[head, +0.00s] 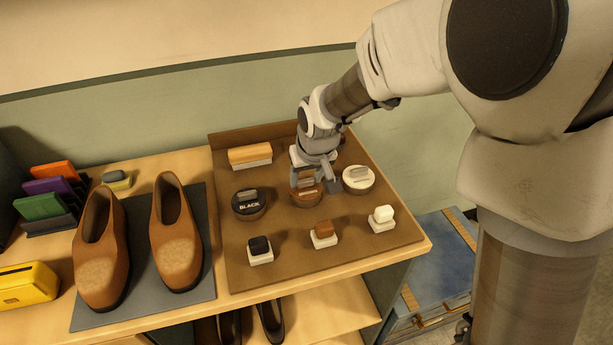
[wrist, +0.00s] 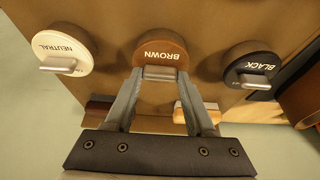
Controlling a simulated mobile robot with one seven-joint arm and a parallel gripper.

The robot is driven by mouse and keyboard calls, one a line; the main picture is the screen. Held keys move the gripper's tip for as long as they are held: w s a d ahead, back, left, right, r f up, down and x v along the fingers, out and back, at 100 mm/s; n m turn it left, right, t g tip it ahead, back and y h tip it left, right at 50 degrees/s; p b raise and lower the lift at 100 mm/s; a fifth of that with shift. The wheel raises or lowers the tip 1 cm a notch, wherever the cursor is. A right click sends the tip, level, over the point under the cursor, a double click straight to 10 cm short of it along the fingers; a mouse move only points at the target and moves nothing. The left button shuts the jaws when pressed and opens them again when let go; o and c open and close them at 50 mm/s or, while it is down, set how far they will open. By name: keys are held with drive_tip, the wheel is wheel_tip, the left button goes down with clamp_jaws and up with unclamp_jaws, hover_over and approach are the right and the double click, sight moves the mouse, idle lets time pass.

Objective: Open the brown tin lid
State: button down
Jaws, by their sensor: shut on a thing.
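The brown tin (head: 307,196) stands on the brown tray between the black tin and the white one. In the wrist view its lid (wrist: 158,50) reads BROWN and has a grey tab handle (wrist: 160,73). My gripper (head: 306,178) is right over the brown tin. In the wrist view my gripper (wrist: 161,78) has its two fingers on either side of the tab, shut on it. The lid appears seated on the tin; the head view does not show a gap, as the gripper hides part of it.
The black tin (head: 248,203) is left and the neutral tin (head: 358,179) right, both close by. Brushes and small daubers, such as the brown one (head: 323,233), stand around on the tray (head: 290,275). Brown shoes (head: 175,240) stand on a grey mat to the left.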

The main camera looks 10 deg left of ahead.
drive_tip(key=shift+r, duration=0.1)
idle(0.3)
